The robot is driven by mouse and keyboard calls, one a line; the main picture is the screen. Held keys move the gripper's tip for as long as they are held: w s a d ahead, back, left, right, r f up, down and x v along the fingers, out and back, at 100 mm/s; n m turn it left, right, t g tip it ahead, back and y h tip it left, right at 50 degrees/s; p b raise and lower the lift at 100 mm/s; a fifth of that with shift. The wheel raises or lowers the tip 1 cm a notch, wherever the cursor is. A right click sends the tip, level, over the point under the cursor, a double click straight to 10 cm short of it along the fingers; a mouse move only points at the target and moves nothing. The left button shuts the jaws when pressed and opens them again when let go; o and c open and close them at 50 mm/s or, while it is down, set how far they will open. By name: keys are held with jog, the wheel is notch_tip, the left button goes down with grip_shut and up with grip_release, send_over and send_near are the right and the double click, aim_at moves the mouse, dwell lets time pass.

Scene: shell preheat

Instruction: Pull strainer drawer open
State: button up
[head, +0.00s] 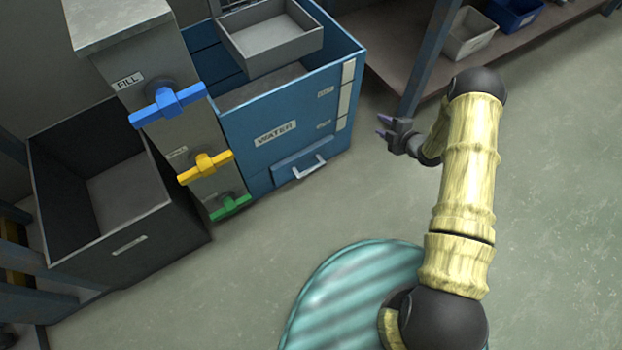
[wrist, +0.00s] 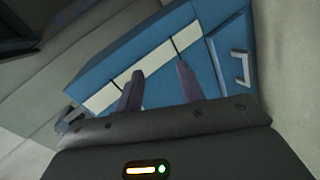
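The strainer drawer is a blue front panel (head: 290,168) with a pale handle (head: 308,167), low on the blue tank (head: 262,138) labelled WATER. The panel looks flush with the tank. In the wrist view the handle (wrist: 241,68) is at the right, beyond my fingers. My gripper (head: 384,127) is in the air to the right of the tank, apart from the handle. In the wrist view its two fingers (wrist: 160,86) are spread with nothing between them, in front of the tank's white strip (wrist: 140,75).
A grey column (head: 190,130) carries blue, yellow and green valve handles left of the tank. A dark open bin (head: 110,190) stands further left. A grey tray (head: 270,40) sits over the tank's top. A shelf with bins (head: 468,35) is at the back right. Floor before the drawer is clear.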

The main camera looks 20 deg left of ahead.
aim_at(311, 169)
jog(key=s+a+f+n+g+y+b, duration=0.1)
jog(key=s+f+b, duration=0.3)
jog(key=f, duration=0.4)
jog(key=s+a+f+n+g+y+b, duration=0.1)
jog(key=s+f+n+y+b, duration=0.3)
jog(key=f, duration=0.5)
jog(key=s+a+f+n+g+y+b, duration=0.1)
jog(key=s+a+f+n+y+b, duration=0.1)
jog(key=s+f, duration=0.4)
notch_tip(311, 169, down, 3)
jog(key=shift+s+a+r+n+y+b, duration=0.15)
jog(key=shift+a+n+y+b, duration=0.35)
jog(key=shift+b, duration=0.6)
jog(key=shift+a, duration=0.15)
jog(key=b+x, duration=0.2)
jog(key=x, duration=0.3)
jog(key=b+x, duration=0.3)
jog(key=x, duration=0.3)
jog(key=b+x, duration=0.3)
jog(key=x, duration=0.3)
jog(key=shift+a+f, duration=0.15)
jog(key=shift+f, duration=0.25)
grip_shut()
